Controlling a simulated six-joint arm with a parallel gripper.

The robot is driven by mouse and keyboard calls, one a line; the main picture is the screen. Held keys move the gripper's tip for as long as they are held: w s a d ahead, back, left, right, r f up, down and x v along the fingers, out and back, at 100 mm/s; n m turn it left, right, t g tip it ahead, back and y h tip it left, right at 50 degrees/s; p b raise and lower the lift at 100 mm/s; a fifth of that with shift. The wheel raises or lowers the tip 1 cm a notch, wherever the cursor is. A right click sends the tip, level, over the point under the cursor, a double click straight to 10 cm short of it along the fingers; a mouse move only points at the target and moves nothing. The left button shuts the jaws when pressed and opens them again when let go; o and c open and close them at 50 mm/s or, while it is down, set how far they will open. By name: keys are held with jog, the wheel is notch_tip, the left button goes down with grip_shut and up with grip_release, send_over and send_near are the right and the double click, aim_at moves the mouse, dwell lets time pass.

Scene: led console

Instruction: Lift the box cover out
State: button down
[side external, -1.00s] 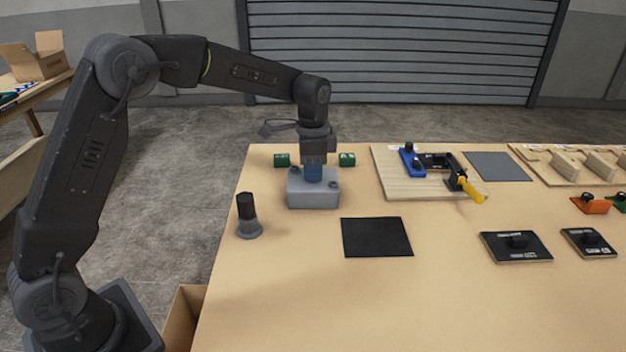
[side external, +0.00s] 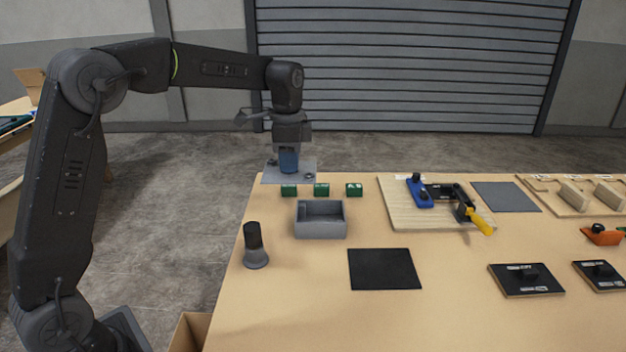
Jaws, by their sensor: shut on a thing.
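The grey box (side external: 320,233) stands open on the table, and its hollow inside shows. Its flat grey cover (side external: 305,172) is in the air above and behind the box, beyond the green blocks in the picture. My gripper (side external: 289,160) is shut on the cover by the blue piece in its middle. The cover looks about level and is clear of the box. The fingertips are small here, and their exact contact is hard to see.
Several green blocks (side external: 321,190) stand in a row behind the box. A dark knobbed post (side external: 255,246) is at the left and a black mat (side external: 384,269) at the front right. A wooden board (side external: 398,211) with a blue and yellow clamp lies right. The front left table is clear.

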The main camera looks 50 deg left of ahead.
jog(key=a+r, duration=0.1)
jog(key=s+a+r, duration=0.1)
jog(key=s+a, duration=0.1)
jog(key=a, duration=0.1)
jog(key=shift+r, duration=0.4)
jog(key=shift+a+r, duration=0.15)
jog(key=shift+r, duration=1.85)
